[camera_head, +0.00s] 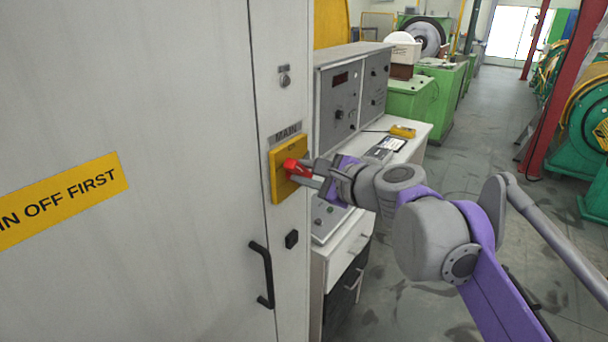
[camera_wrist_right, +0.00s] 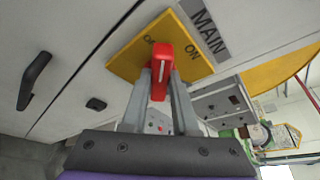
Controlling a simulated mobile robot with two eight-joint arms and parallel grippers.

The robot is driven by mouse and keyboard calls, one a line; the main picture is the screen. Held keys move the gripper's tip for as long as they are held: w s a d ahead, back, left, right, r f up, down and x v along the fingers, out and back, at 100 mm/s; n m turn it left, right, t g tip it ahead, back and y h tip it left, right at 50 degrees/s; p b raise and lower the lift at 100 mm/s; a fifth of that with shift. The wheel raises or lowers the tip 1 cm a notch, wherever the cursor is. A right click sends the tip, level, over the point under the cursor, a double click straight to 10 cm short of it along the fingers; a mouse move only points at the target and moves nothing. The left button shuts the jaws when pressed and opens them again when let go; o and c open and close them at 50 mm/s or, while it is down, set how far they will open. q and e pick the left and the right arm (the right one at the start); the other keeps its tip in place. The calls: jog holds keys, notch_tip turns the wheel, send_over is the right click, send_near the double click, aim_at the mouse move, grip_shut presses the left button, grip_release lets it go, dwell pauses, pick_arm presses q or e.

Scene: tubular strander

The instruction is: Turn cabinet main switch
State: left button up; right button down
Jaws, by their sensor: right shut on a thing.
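The main switch is a red handle (camera_head: 292,167) on a yellow plate (camera_head: 274,180), under a MAIN label, on the front of the grey-white cabinet (camera_head: 150,90). My right gripper (camera_head: 303,173) is at the switch with its fingers on the red handle. In the right wrist view the two fingers (camera_wrist_right: 162,92) stand on either side of the red handle (camera_wrist_right: 161,70), closed on it. The yellow plate (camera_wrist_right: 125,62) there bears ON on the right and a partly covered word on the left. My left gripper is not in view.
A black door handle (camera_head: 263,275) sticks out below the switch, with a small black latch (camera_head: 291,239) beside it. A desk with a control panel (camera_head: 345,100) stands just behind the cabinet, right of the switch. Open floor (camera_head: 470,150) lies further right.

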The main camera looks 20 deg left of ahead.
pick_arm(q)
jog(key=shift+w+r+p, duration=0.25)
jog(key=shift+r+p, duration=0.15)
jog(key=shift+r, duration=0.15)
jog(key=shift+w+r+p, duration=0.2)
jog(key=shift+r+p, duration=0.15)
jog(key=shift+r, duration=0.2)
pick_arm(e)
jog(key=m+g, duration=0.1)
jog(key=m, duration=0.1)
jog(key=w+m+g, duration=0.1)
jog(key=m, duration=0.1)
jog(key=m+g, duration=0.1)
jog(key=m, duration=0.1)
jog(key=shift+w+d+r+g+y, duration=0.2)
jog(key=shift+d+r+g+y, duration=0.1)
jog(key=shift+g, duration=0.1)
jog(key=c, duration=0.7)
grip_release()
jog(key=shift+a, duration=0.1)
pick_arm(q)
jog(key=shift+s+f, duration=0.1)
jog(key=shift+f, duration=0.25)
pick_arm(e)
jog(key=v, duration=1.1)
jog(key=shift+w, duration=0.1)
jog(key=shift+f, duration=0.1)
